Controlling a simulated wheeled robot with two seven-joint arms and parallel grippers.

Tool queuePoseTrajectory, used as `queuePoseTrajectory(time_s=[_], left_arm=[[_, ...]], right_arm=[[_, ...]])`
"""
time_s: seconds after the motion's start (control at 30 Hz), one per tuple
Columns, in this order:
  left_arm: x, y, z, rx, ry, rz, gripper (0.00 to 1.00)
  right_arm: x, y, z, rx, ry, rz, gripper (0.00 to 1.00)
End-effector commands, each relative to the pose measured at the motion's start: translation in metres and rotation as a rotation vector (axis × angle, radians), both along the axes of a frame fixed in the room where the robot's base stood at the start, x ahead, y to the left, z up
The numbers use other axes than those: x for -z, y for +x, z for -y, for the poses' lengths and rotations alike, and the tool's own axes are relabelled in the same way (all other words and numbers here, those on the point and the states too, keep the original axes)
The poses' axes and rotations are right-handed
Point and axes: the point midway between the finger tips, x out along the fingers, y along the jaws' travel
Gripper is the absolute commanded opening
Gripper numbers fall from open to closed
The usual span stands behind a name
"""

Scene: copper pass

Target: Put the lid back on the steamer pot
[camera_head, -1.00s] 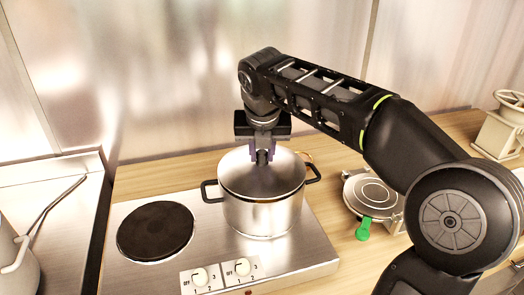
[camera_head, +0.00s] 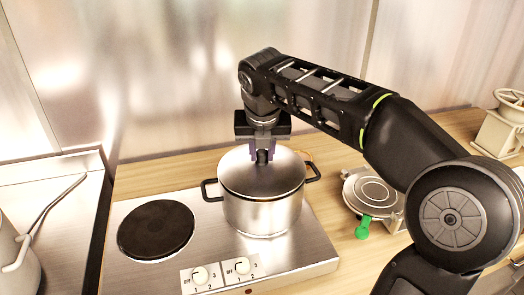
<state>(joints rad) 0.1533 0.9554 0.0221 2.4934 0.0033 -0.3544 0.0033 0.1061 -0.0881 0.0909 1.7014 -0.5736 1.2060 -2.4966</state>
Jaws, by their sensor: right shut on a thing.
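The steamer pot (camera_head: 262,215) is a steel pot with two black side handles, standing on the right side of the two-plate cooker. The steel lid (camera_head: 240,178) lies over the pot's mouth and looks level with its rim. Any small gap between lid and rim cannot be made out. My right gripper (camera_head: 263,157) comes down from above over the lid's middle. It is shut on the lid's dark knob, which its fingers partly hide. My left gripper is not in view.
The cooker (camera_head: 170,272) has a bare black hotplate (camera_head: 156,231) left of the pot and two control knobs in front. A round metal appliance (camera_head: 373,191) with a green handle (camera_head: 363,228) stands right of the cooker. A metal wall is close behind.

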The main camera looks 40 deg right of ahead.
Motion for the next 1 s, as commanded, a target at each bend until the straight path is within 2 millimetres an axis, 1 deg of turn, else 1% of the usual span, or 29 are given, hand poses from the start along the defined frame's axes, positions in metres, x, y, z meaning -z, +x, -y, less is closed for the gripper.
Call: queuePoseTrajectory(time_s=[0.13, 0.17, 0.47, 0.63, 0.67, 0.9, 1.0], left_arm=[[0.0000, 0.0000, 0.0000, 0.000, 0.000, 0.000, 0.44], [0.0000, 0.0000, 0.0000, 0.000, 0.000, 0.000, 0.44], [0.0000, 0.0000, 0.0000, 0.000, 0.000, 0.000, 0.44], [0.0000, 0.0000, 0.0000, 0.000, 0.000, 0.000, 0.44], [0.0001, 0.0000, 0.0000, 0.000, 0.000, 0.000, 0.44], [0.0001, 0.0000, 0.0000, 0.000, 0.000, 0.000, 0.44], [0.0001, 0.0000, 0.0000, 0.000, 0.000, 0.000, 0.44]], right_arm=[[-0.0003, 0.0001, 0.0001, 0.000, -0.001, 0.001, 0.00], [-0.0003, 0.0001, 0.0001, 0.000, -0.001, 0.001, 0.25], [-0.0001, 0.0000, 0.0000, 0.000, 0.000, 0.000, 0.50], [0.0000, 0.0001, 0.0001, 0.000, 0.000, 0.000, 0.50], [0.0004, -0.0001, 0.0000, 0.000, 0.001, -0.001, 0.52], [0.0002, 0.0000, 0.0000, 0.000, 0.000, 0.000, 0.71], [0.0002, 0.0000, 0.0000, 0.000, 0.000, 0.000, 0.72]])
